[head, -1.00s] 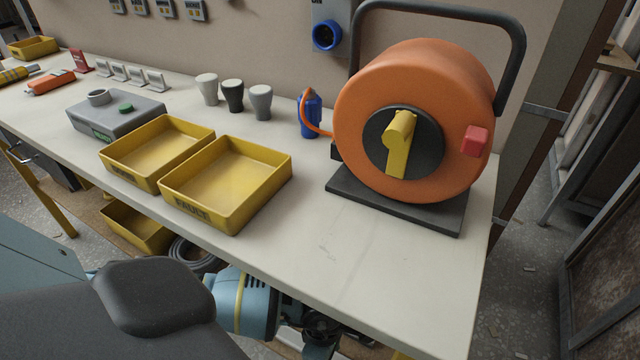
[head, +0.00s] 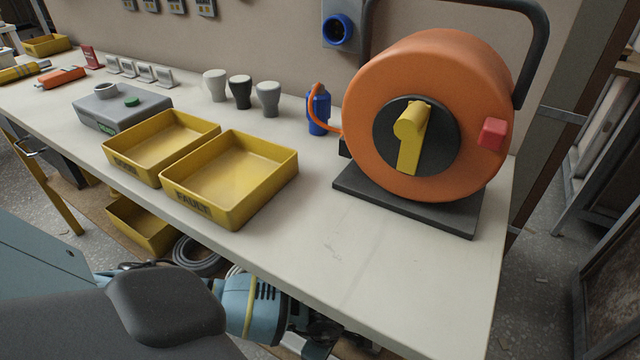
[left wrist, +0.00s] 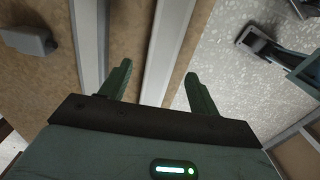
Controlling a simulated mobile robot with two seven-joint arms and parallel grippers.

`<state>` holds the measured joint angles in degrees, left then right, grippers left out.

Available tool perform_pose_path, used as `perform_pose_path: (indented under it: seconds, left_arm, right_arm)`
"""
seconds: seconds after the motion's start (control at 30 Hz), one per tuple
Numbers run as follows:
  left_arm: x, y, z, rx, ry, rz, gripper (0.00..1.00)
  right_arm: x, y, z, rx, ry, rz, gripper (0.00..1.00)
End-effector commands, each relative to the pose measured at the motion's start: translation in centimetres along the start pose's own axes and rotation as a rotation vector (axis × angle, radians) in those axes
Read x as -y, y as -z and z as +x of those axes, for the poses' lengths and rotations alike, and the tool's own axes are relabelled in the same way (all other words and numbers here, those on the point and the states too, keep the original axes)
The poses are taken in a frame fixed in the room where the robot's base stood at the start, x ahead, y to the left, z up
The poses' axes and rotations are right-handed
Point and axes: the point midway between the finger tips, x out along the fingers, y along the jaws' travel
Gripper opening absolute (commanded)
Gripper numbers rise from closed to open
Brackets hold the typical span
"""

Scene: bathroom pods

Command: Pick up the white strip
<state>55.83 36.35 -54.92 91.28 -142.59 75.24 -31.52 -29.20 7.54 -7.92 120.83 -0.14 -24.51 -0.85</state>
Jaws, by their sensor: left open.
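I cannot make out for certain a loose white strip in either view. In the left wrist view a long pale strip or edge (left wrist: 166,45) runs between my fingers; I cannot tell whether it is loose or part of the bench. My left gripper (left wrist: 157,78) is open with nothing between its fingers that I can see held. In the head view my left wrist is low at the bench's front edge, and its fingers are mostly hidden. My right gripper is not in view.
An orange cable reel (head: 430,70) stands on the white bench (head: 370,270). Two yellow trays (head: 268,192), three cups (head: 240,92) and a grey box (head: 105,120) stand left of it. Below are a yellow bin (head: 140,226) and a grey coil (head: 195,258). The bench's front right is clear.

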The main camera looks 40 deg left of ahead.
Motion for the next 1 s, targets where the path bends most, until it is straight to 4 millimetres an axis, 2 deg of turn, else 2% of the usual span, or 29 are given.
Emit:
perform_pose_path:
  seconds: [0.03,0.2,0.5,0.87,1.0]
  left_arm:
    - [0.2,0.2,1.1,-0.002,0.005,-0.002,0.62]
    - [0.1,0.1,2.8,0.000,0.002,0.000,0.62]
    - [0.0,0.1,2.9,0.001,0.000,0.000,0.60]
    - [0.0,0.1,2.9,0.001,0.000,0.000,0.13]
    - [0.0,0.1,2.9,0.001,0.000,0.000,0.12]
  right_arm:
    - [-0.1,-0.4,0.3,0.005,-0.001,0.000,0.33]
    - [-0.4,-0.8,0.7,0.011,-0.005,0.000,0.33]
    - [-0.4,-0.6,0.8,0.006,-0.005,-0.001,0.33]
    - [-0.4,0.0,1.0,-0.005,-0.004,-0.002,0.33]
    - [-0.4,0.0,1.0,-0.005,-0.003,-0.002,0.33]
